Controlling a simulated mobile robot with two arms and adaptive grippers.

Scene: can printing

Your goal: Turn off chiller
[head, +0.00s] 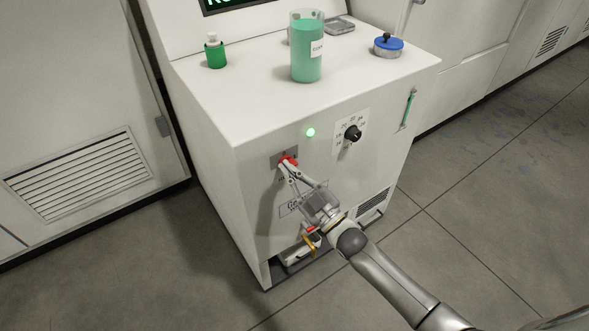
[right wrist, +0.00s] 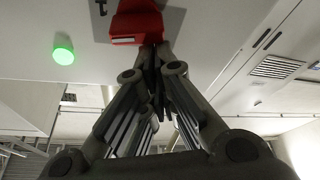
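The chiller is the white cabinet (head: 262,135) in the middle of the head view. Its red switch (head: 289,161) sits on a grey plate on the front face, and a green lamp (head: 310,132) above and to the right of it is lit. My right gripper (head: 285,170) is at the red switch, partly covering it. In the right wrist view its fingertips (right wrist: 157,60) are close together at the edge of the red switch (right wrist: 137,24), with nothing seen between them. I cannot tell whether they press on it. The lit green lamp (right wrist: 63,50) also shows there. My left gripper is not in view.
A black dial (head: 352,133) is right of the lamp, and a level tube (head: 408,110) is further right. A jar of green liquid (head: 306,60), a green bottle (head: 216,54) and a blue-capped item (head: 388,45) stand on top. The grey floor (head: 470,190) at right is clear.

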